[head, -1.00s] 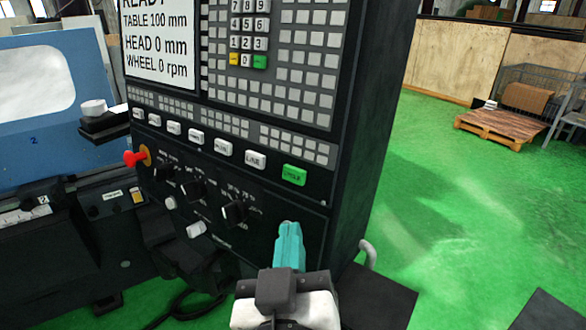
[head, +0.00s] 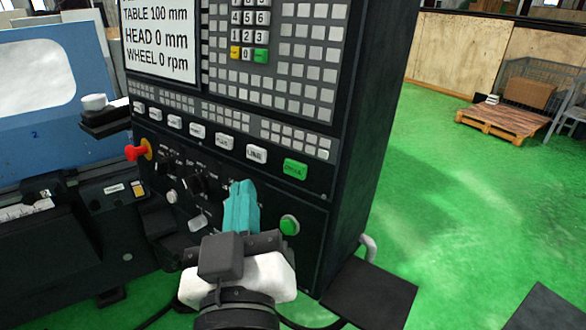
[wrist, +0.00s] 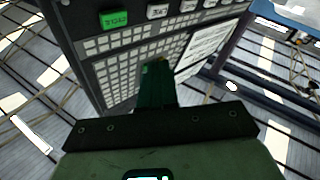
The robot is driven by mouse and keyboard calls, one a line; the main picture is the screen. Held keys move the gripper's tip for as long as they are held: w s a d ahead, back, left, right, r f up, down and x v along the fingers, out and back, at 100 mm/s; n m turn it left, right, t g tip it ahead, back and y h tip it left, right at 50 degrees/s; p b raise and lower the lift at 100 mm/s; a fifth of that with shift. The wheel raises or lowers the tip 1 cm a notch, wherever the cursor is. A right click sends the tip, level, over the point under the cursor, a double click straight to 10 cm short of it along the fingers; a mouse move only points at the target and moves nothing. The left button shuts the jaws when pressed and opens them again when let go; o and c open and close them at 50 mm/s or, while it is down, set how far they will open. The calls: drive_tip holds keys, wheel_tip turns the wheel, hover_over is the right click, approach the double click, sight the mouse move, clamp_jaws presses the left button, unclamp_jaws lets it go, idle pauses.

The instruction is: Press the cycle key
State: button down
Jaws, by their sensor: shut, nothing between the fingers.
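The green cycle key (head: 295,169) is at the right end of the row of keys on the dark control panel, right of the white LINE key (head: 257,154). It also shows in the wrist view as a green key (wrist: 114,18) at the top. My gripper (head: 241,188) has teal fingers, shut and empty. In the head view its tips are below and left of the cycle key, over the lower panel. The fingers (wrist: 157,75) point upward in the wrist view. I cannot tell the gap between tips and panel.
A round green button (head: 289,225) sits on the lower panel, right of my gripper. A red emergency knob (head: 136,152) sticks out at the panel's left. The screen (head: 160,50) is above. Green floor right of the cabinet is open, with a pallet (head: 502,120) farther back.

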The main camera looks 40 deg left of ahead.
sight(295, 169)
drive_tip(key=shift+w+f, duration=0.2)
drive_tip(key=shift+w, duration=0.9)
drive_tip(key=shift+w+f, duration=0.2)
drive_tip(key=shift+w, duration=0.85)
drive_tip(key=shift+w+f, duration=0.2)
drive_tip(key=shift+w, duration=0.9)
drive_tip(key=shift+w, duration=0.1)
drive_tip(key=shift+w+b, duration=0.25)
drive_tip(key=shift+b, duration=0.05)
